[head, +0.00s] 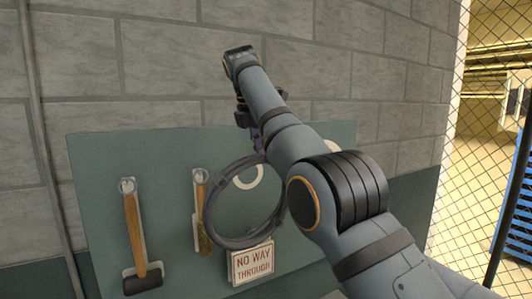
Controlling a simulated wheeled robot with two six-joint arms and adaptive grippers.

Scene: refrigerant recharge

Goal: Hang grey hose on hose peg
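The grey hose (218,215) is a round coil in front of the green tool board, its right side partly hidden behind my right arm. My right gripper (259,142) is at the top of the coil, with a small purple part showing there. The arm covers much of the gripper, so I cannot see whether its fingers are closed on the hose. A hose peg cannot be made out; the area behind the gripper and arm is hidden. My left gripper is out of view.
The green board (95,160) stands against a grey block wall. A mallet (135,235) and a brush (200,210) hang on its left. A "NO WAY THROUGH" sign (252,264) is below the coil. White rings (247,177) mark the board. A mesh fence (480,120) is at right.

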